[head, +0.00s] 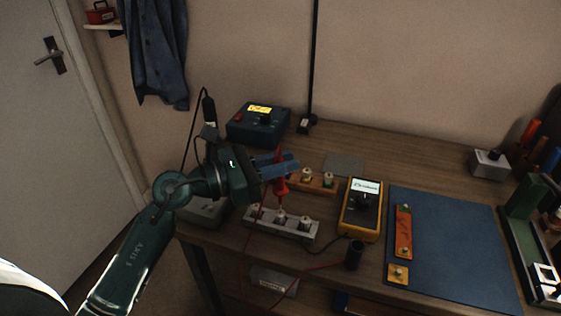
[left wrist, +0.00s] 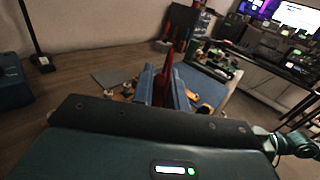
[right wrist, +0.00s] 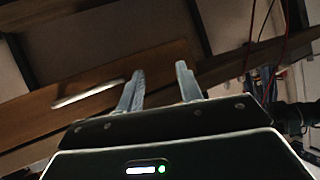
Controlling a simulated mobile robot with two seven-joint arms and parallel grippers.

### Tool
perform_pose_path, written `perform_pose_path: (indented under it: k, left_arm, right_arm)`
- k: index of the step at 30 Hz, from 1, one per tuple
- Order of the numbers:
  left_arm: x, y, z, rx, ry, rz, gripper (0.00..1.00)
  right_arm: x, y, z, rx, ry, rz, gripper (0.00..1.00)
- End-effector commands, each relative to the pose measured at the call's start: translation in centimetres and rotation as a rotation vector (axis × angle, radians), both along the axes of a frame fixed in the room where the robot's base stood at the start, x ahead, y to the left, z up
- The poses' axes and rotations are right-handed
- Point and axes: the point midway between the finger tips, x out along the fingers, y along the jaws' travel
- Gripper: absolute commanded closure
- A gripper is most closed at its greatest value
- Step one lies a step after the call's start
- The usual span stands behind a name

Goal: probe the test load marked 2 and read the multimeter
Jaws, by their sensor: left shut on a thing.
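My left gripper (head: 284,166) is shut on a red probe (head: 280,185), which it holds upright with the tip down. The probe tip is at or just above the middle post of a grey terminal block (head: 268,226); I cannot tell whether it touches. The red probe also shows between the blue fingers in the left wrist view (left wrist: 168,62). No number marks on the loads are readable. The yellow multimeter (head: 349,224) stands right of the block; its display is lit but too small to read. My right gripper (right wrist: 160,85) is open and empty, below a wooden surface.
A wooden block with posts (head: 318,187) sits behind the grey block. A dark blue box (head: 245,129) stands at the back left. A blue mat (head: 450,240) with an orange strip (head: 403,225) lies to the right. A black cylinder (head: 353,254) stands near the front edge, beside a red lead.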

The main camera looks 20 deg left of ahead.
Motion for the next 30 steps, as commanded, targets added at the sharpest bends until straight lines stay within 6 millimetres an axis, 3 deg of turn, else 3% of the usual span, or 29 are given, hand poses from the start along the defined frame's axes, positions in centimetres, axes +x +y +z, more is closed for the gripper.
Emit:
perform_pose_path:
  k: [17, 30]
  left_arm:
    - [0.0, 0.0, -0.1, 0.001, 0.001, 0.000, 1.00]
    - [0.0, 0.0, 3.3, 0.000, 0.000, 0.000, 1.00]
  right_arm:
    - [0.0, 0.0, 0.0, 0.000, -0.001, 0.000, 0.64]
    - [0.0, 0.0, 2.9, -0.002, 0.001, 0.000, 0.64]
